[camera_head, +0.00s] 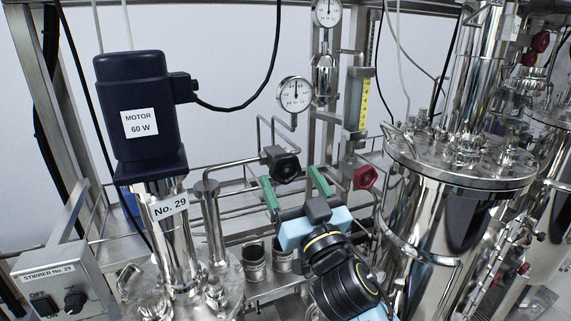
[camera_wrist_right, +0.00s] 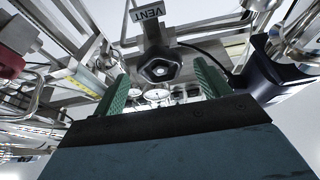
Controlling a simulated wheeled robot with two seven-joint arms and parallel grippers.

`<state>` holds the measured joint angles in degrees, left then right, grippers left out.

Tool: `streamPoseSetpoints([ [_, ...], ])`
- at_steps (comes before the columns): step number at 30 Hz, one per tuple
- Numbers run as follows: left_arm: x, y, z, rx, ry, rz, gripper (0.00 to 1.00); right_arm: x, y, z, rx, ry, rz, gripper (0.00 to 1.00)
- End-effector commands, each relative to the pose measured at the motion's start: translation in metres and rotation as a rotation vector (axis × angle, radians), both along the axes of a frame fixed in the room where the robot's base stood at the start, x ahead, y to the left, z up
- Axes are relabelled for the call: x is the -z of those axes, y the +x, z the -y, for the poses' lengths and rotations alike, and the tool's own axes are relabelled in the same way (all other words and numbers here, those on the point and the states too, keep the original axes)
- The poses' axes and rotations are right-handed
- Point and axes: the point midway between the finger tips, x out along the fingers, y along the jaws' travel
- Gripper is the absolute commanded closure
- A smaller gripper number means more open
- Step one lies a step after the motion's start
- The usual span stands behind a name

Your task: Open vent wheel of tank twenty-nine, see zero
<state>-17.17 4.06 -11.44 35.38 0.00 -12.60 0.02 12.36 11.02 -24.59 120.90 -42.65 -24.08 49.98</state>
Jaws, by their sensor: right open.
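The black vent wheel (camera_head: 281,163) sits on a pipe right of the stirrer column labelled No. 29 (camera_head: 171,206). In the right wrist view the same wheel (camera_wrist_right: 160,68) shows between my fingertips, under a VENT label (camera_wrist_right: 147,13). My right gripper (camera_head: 293,183) is open, its two green fingers just below and in front of the wheel. It also shows in the wrist view (camera_wrist_right: 163,84); no contact is visible. A round gauge (camera_head: 295,94) stands above the wheel, its needle roughly upward; its figures are too small to read. My left gripper is out of view.
A red wheel (camera_head: 365,177) is close right of my gripper, below a yellow scale (camera_head: 363,104). The dark motor (camera_head: 135,105) and stirrer box (camera_head: 58,276) stand left. A large steel tank (camera_head: 432,215) stands right.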

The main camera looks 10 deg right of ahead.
Motion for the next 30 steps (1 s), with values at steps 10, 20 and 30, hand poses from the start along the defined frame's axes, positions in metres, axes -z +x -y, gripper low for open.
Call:
streamPoseSetpoints([
  [10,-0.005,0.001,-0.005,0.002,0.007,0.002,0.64,-0.014,0.034,-0.006,0.001,0.0,0.0,0.25],
  [20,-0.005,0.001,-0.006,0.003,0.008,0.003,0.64,-0.014,0.035,-0.007,0.001,0.001,-0.001,0.27],
  [30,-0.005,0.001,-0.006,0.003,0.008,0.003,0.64,-0.014,0.035,-0.007,0.001,0.001,-0.001,0.69],
])
